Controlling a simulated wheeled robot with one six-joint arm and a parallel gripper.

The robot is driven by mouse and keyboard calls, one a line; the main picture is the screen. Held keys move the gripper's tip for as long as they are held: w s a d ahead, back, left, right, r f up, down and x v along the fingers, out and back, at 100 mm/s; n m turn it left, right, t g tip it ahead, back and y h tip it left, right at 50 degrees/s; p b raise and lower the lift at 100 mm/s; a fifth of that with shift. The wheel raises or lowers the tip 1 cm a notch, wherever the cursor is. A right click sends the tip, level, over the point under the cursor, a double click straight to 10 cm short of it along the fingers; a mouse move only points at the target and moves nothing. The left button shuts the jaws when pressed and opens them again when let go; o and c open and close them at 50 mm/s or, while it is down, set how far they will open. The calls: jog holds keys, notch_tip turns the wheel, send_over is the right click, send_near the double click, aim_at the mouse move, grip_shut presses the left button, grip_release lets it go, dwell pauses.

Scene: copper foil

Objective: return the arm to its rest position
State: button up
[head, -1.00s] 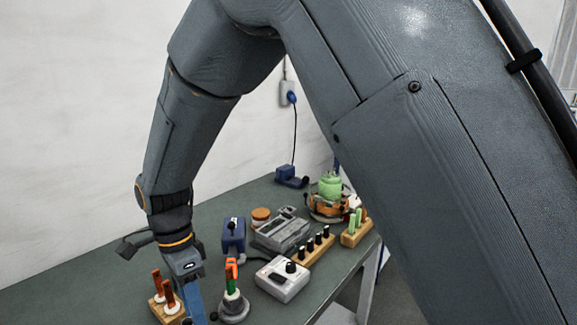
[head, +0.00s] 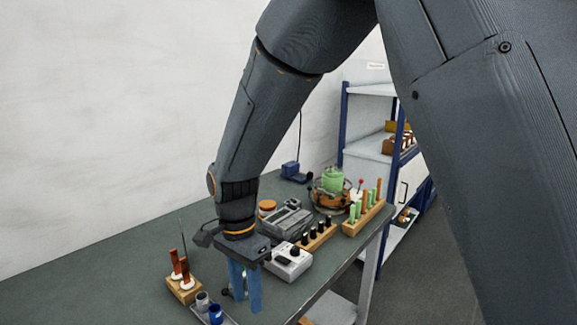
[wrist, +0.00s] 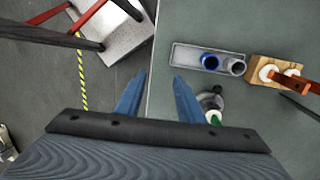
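My gripper (head: 243,285) hangs over the right front part of the green-topped bench (head: 100,252), its blue fingers pointing down. In the wrist view, the two blue fingers (wrist: 160,92) stand apart with nothing between them, over the bench's edge. My arm bends down from the upper right in the head view and hides part of the bench.
A wooden block with brown-handled tools (head: 184,286) stands left of my gripper, near a tray with two cups (head: 208,308). A white box with a knob (head: 288,262), a grey device (head: 288,220) and wooden racks (head: 365,216) stand to the right. A blue-framed shelf (head: 370,140) is behind.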

jog(key=s+d+n+t, duration=0.1)
jog(key=d+n, duration=0.3)
jog(key=d, duration=1)
jog(key=s+d+n+t, duration=0.1)
jog(key=s+d+n, duration=0.3)
jog(key=d, duration=1)
jog(key=shift+s+d+f+t+y+b, duration=0.2)
jog(key=shift+t+y+b, duration=0.1)
jog(key=shift+b, duration=0.15)
